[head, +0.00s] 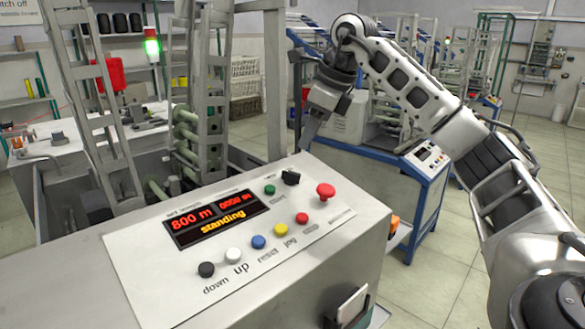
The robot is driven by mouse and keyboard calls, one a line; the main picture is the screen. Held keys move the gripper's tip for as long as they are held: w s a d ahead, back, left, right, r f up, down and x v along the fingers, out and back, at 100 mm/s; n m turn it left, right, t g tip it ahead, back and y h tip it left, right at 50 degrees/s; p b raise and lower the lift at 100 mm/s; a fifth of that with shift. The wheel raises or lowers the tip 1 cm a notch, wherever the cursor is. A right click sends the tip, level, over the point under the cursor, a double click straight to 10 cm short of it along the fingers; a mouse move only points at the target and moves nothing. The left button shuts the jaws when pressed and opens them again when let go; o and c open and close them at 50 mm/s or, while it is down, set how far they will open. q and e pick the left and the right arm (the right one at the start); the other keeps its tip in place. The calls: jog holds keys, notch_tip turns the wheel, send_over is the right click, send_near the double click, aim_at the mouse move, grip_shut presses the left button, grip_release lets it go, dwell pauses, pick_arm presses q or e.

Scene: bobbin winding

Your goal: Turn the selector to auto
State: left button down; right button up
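The selector (290,177) is a small black knob at the back of the sloped control panel (150,262), between the green button and the red mushroom button. Which position it points to is too small to read. My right gripper (307,133) hangs from the arm coming in from the right, its fingers pointing down behind and above the selector. It appears apart from the knob. Its fingers overlap in this view, so their opening cannot be made out. My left gripper is not in view.
The display (217,218) reads 800 m and "standing". A red mushroom button (325,191) and green button (270,189) flank the selector. Black, white, blue, yellow and red buttons line the panel's front. A metal frame (205,90) rises behind. A blue-framed machine (425,185) stands to the right.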

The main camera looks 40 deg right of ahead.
aim_at(292, 172)
jog(key=x, duration=0.9)
jog(key=shift+w+f, duration=0.15)
jog(key=shift+f, duration=0.05)
grip_shut()
